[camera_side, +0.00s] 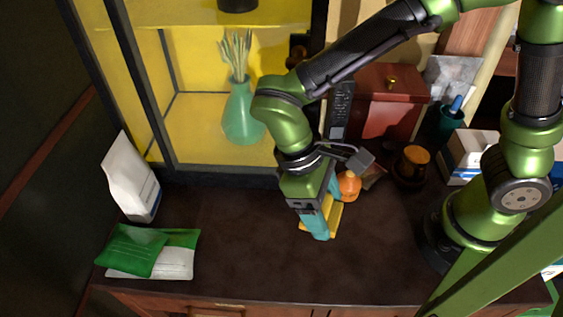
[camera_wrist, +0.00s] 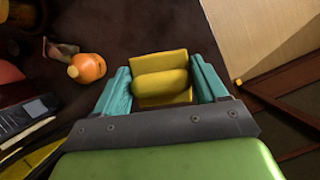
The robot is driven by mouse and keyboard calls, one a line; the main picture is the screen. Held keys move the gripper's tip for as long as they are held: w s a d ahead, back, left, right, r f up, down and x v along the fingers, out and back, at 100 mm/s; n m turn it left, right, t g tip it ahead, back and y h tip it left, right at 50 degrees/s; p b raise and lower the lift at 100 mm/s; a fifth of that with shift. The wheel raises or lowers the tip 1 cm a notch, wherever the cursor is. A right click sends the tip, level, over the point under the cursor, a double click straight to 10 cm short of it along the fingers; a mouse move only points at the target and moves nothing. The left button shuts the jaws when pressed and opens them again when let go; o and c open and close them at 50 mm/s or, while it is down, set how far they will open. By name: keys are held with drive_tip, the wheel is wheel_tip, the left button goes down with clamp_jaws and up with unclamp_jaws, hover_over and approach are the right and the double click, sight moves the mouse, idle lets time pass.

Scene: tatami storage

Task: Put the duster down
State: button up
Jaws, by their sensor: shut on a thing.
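The duster (camera_wrist: 163,62) is yellow, with a flat part and a rounded part. It sits between the two teal fingers of my gripper (camera_wrist: 162,86) in the wrist view, and the gripper is shut on it. In the side view, my gripper (camera_side: 317,226) points down over the dark cabinet top (camera_side: 245,240), and the yellow duster (camera_side: 336,217) shows partly behind the fingers. The duster is low, close to the cabinet top; I cannot tell whether it touches. The fingers hide part of it.
An orange round thing (camera_side: 349,186) stands just behind my gripper. A brown jar (camera_side: 412,165) and red box (camera_side: 388,105) stand back right. A white bag (camera_side: 131,180) and green packet (camera_side: 140,250) are left. The cabinet top between packet and gripper is clear.

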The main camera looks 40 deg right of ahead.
sight(336, 216)
drive_tip(key=shift+m, duration=0.5)
drive_tip(key=s+f, duration=0.1)
drive_tip(key=s+d+f, duration=0.1)
drive_tip(key=f, duration=0.1)
drive_tip(key=shift+s+d, duration=0.1)
drive_tip(key=shift+s, duration=0.1)
wheel_tip(336, 216, down, 4)
drive_tip(key=shift+r, duration=0.2)
drive_tip(key=shift+f, duration=1.85)
drive_tip(key=shift+f, duration=0.1)
drive_tip(key=o, duration=1)
drive_tip(key=v, duration=1.2)
drive_tip(key=shift+d, duration=0.15)
